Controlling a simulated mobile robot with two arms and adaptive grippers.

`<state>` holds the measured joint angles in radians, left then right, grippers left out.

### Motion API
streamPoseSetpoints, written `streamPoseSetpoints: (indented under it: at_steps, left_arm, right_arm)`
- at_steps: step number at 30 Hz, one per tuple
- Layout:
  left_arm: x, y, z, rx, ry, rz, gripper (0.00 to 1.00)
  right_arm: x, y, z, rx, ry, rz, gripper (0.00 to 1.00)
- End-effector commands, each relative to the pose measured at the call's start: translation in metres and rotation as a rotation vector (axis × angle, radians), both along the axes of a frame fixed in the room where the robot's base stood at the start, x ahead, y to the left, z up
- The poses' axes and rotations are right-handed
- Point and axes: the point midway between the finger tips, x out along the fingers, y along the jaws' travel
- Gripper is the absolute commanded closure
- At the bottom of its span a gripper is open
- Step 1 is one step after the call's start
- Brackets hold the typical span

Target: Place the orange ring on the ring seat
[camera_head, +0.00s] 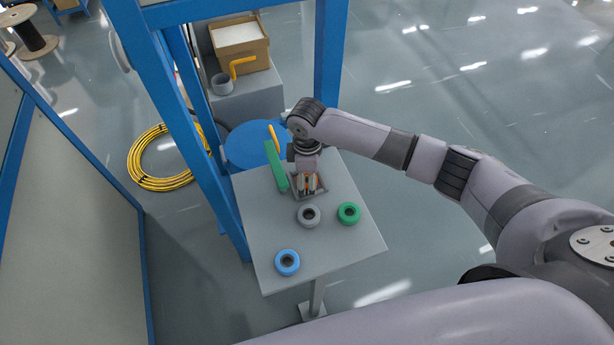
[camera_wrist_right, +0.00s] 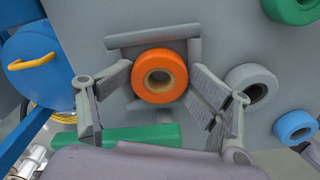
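The orange ring (camera_wrist_right: 160,77) lies in a grey holder (camera_wrist_right: 132,41) with raised edges, seen face-on in the right wrist view. My right gripper (camera_wrist_right: 161,70) has its two fingers spread on either side of the ring, the tips right at its edges. I cannot tell whether they press on it. In the head view my right gripper (camera_head: 310,184) points down at the holder on the grey table, and only slivers of orange show between its fingers. My left gripper is not in view. I cannot identify the ring seat for certain.
The grey table (camera_head: 345,255) also bears a grey ring (camera_head: 309,215), a green ring (camera_head: 349,213), a blue ring (camera_head: 287,262) and a green bar (camera_head: 276,166). A blue frame post (camera_head: 200,130) rises at its left. A blue disc (camera_head: 245,147) is behind it.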

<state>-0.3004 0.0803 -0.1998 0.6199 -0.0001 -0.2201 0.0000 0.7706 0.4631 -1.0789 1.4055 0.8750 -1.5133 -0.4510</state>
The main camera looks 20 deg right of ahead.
Motion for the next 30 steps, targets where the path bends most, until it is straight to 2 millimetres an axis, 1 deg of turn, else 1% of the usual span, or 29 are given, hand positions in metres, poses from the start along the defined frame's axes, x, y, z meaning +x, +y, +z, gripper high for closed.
streamPoseSetpoints:
  at_steps: [4,8,11,18,21,25,30]
  left_arm:
    - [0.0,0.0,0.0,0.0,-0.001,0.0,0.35]
    - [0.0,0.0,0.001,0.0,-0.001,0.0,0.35]
    - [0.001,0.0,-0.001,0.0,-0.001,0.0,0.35]
    - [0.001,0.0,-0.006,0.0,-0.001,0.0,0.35]
    - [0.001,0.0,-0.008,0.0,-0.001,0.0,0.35]
    - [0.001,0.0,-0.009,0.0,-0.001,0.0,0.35]
    - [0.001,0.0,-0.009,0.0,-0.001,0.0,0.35]
  right_arm:
    - [0.0,-0.001,0.003,-0.002,0.001,-0.001,0.35]
    - [0.001,0.0,0.018,0.001,-0.003,-0.001,0.35]
    - [0.002,0.0,0.038,0.001,-0.006,0.0,0.35]
    - [0.003,0.0,0.092,0.003,-0.006,-0.001,0.35]
    - [0.002,0.0,0.11,0.001,-0.006,-0.001,0.35]
    - [0.002,0.0,0.126,0.002,-0.005,-0.001,0.35]
    - [0.001,0.0,0.134,0.001,-0.003,-0.002,0.35]
